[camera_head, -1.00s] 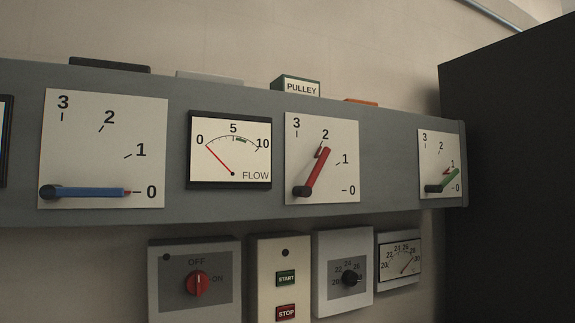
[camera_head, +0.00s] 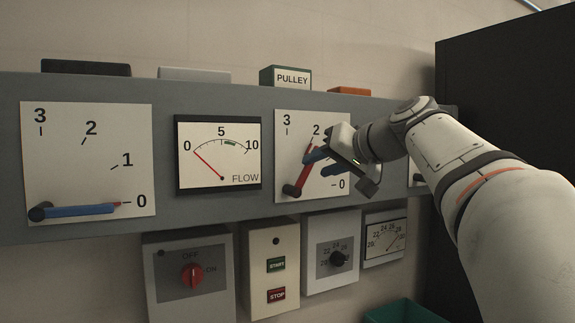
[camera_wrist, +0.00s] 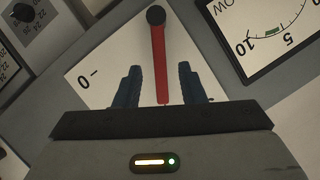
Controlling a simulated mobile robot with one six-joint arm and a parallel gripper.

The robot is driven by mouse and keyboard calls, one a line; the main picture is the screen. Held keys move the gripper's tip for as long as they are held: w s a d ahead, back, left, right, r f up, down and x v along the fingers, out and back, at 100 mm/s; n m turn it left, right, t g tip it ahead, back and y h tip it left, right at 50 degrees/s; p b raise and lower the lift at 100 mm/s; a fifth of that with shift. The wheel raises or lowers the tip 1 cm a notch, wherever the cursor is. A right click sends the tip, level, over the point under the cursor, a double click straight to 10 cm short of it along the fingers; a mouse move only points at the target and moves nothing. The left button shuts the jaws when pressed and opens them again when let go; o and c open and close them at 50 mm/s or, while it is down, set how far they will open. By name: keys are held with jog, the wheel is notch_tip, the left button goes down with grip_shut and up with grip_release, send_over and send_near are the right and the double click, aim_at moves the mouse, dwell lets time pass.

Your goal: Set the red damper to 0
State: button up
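The red damper lever (camera_head: 303,168) is on a white dial plate (camera_head: 288,150) marked 0 to 3. It points up and right from its dark pivot, close to the 2 mark. My gripper (camera_head: 322,163) is at the right of the lever in the head view. In the wrist view the red lever (camera_wrist: 159,60) runs between the two blue fingers of my gripper (camera_wrist: 158,86), with a gap on each side. The fingers are open. The 1 mark is hidden behind my gripper in the head view.
A blue lever (camera_head: 80,211) at left points to 0. A flow meter (camera_head: 218,180) sits between the dials. The right-hand dial is mostly covered by my arm. Switch boxes (camera_head: 192,275) hang below the duct. A dark cabinet (camera_head: 510,95) stands at right, a green bin (camera_head: 402,312) below.

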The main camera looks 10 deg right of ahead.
aim_at(309, 170)
jog(key=p+x, duration=0.1)
jog(key=x, duration=0.4)
grip_shut()
dwell(0.3)
